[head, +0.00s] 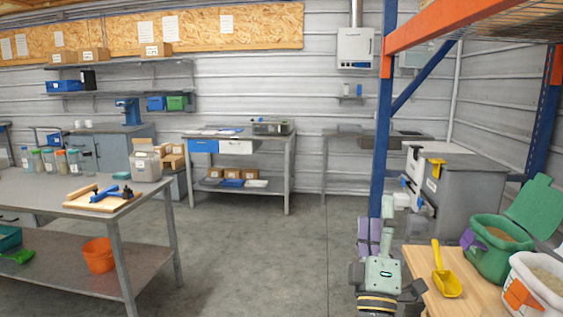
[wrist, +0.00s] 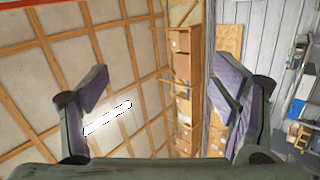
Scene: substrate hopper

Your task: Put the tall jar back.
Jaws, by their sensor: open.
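Several lidded jars (head: 49,160) stand upright in a row on the grey workbench (head: 150,192) at the left of the head view. They are small there, and I cannot tell which one is the tall jar. My gripper (wrist: 162,88) is open and empty in the wrist view, its two purple-padded fingers wide apart. In the head view my gripper (head: 375,228) is raised at the lower right, beside the wooden table and far from the jars. No jar shows in the wrist view.
A wooden table (head: 428,298) at the lower right bears a yellow scoop (head: 446,272), a green sack (head: 500,245) and a white sack (head: 540,285). A blue rack post (head: 383,130) stands close behind my gripper. The concrete floor (head: 260,250) between the benches is clear.

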